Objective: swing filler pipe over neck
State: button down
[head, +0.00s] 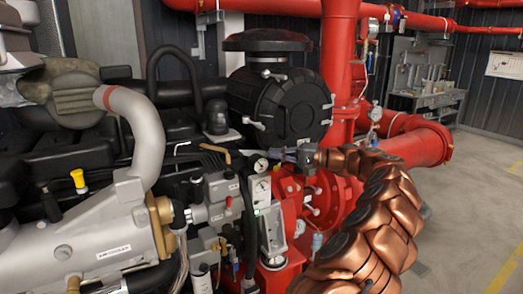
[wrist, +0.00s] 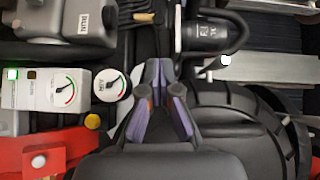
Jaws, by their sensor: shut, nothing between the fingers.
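A thin bent brass-coloured pipe (head: 216,151), which may be the filler pipe, stands above the grey valve blocks in the middle of the head view. A short pale bent rod (head: 181,146) is to its left. I cannot pick out the neck for certain in either view. My gripper (head: 284,155) is to the right of the brass pipe, apart from it, beside the white gauge panel. In the wrist view my gripper's purple-grey fingers (wrist: 160,72) are together and empty. A thin rod with a white tip (wrist: 217,65) lies right of the fingertips there.
The gauge panel (head: 260,193) with a green light stands close by my gripper; it also shows in the wrist view (wrist: 50,90). A large black ribbed housing (head: 282,102) rises behind. Red pipes (head: 342,60) and the silver engine pipe (head: 142,128) crowd both sides. Open floor (head: 470,210) lies right.

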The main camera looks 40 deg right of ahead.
jog(key=p+x, duration=0.2)
jog(key=x, duration=0.7)
jog(key=shift+w+a, duration=0.2)
jog(key=shift+w, duration=0.05)
